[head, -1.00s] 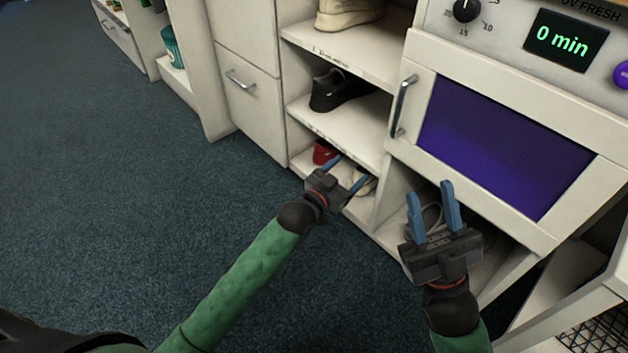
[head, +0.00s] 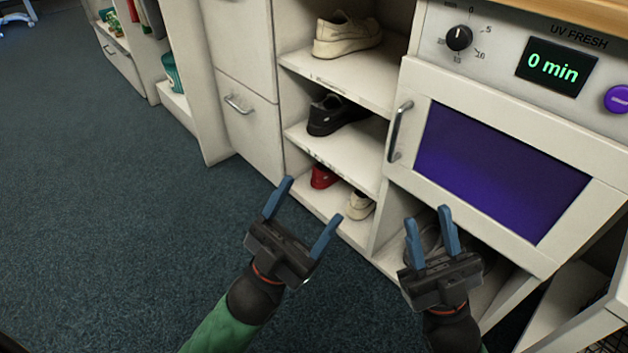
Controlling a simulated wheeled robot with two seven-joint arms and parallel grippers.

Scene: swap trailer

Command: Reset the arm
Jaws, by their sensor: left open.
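My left gripper (head: 303,218) is open and empty, held above the carpet in front of the shoe shelves. Its blue fingers stand wide apart. My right gripper (head: 430,236) is in front of the low compartment under the UV cabinet. Its two blue fingers stand apart with nothing seen between them. The lowest shelf holds a red shoe (head: 322,177) and a cream shoe (head: 359,205). A black shoe (head: 336,114) is on the middle shelf and a cream shoe (head: 346,36) on the upper shelf. A greyish item behind my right gripper is partly hidden.
The UV cabinet door (head: 497,167) is shut, with a metal handle (head: 400,131) at its left. Its display (head: 556,67) reads 0 min, beside a black knob (head: 459,38). White drawers (head: 250,130) stand left of the shelves. The carpet (head: 110,220) at left is clear.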

